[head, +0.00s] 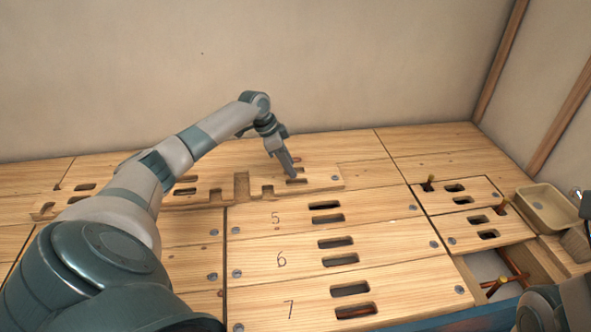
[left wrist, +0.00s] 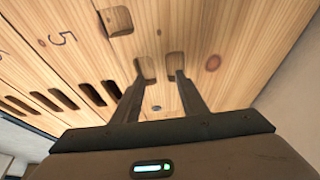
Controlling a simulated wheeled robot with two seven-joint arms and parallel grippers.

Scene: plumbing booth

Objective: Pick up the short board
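A pale wooden board (head: 321,181) with slots and notches lies at the back of the floor, behind the board marked 5. I cannot tell for sure if this is the short board. My left gripper (head: 290,176) points down over its slots. In the left wrist view my left gripper (left wrist: 159,75) is open, one fingertip by each of two slots, with wood between them. I cannot tell whether the tips are inside the slots. Two shorter slotted boards, one (head: 438,197) behind the other (head: 466,245), lie at the right.
Long slotted boards marked 5 (head: 290,231), 6 (head: 300,257) and 7 (head: 310,291) fill the middle. An open gap at the front right shows copper pipe (head: 514,270). A tan bin (head: 548,208) stands at the right. A wall (head: 330,65) rises behind.

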